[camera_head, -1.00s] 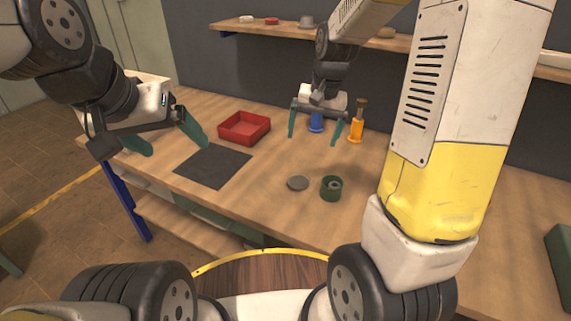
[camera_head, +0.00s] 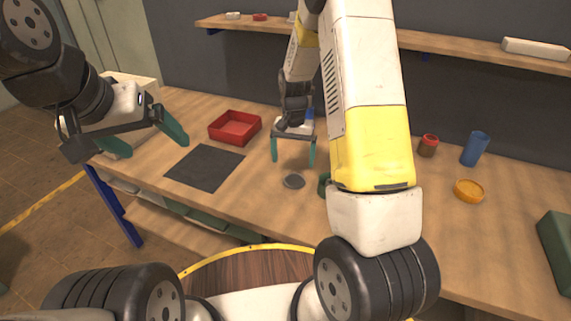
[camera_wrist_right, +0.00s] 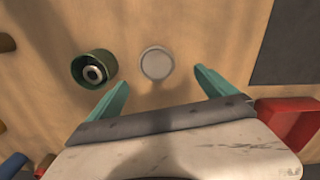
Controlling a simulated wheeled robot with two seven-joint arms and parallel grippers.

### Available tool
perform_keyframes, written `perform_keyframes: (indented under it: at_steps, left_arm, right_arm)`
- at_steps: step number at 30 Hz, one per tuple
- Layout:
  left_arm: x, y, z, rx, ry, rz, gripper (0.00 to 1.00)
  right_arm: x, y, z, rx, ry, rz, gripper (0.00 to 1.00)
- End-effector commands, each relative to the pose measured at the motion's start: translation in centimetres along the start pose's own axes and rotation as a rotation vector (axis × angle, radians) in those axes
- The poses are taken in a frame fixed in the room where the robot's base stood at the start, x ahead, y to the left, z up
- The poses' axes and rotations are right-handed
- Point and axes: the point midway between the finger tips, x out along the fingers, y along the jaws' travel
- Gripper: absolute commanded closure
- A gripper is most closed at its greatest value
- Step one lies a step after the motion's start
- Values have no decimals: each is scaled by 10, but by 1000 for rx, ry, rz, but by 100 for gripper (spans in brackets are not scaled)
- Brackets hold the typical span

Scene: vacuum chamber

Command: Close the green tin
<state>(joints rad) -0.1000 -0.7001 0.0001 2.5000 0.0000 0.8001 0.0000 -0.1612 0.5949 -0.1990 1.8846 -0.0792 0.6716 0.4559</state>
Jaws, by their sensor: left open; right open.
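The green tin (camera_wrist_right: 94,69) stands open on the table in the right wrist view, with a round metallic thing inside it. In the head view only a sliver of the green tin (camera_head: 323,184) shows; my right arm hides the rest. A grey round lid (camera_head: 293,181) lies flat on the table beside the tin; it also shows in the right wrist view (camera_wrist_right: 157,63). My right gripper (camera_head: 293,165) is open and empty above the table, behind the lid in the head view. My left gripper (camera_head: 158,148) is open and empty at the table's left.
A dark mat (camera_head: 204,167) and a red tray (camera_head: 235,127) lie left of the lid. A red jar (camera_head: 428,145), blue cup (camera_head: 475,148) and orange dish (camera_head: 469,190) stand at the right. The table between mat and lid is clear.

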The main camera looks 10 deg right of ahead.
Motion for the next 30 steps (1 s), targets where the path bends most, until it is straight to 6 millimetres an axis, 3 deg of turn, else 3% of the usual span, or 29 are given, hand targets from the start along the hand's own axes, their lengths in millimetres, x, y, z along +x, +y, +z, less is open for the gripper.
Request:
perform_keyframes:
  at_steps: [6, 17, 24, 30]
  left_arm:
    - [0, 0, 0, 0, 0, 0, 13]
    - [0, 0, 0, 0, 0, 0, 13]
    - [0, 0, 0, 0, 0, 0, 13]
    - [0, 0, 0, 0, 0, 0, 13]
  right_arm:
    - [22, 1, 1, 0, -3, 1, 5]
    - [29, 2, 0, 0, -2, 1, 5]
    - [64, 7, 0, 0, -4, 1, 5]
    - [77, 6, -1, 0, 0, -1, 5]
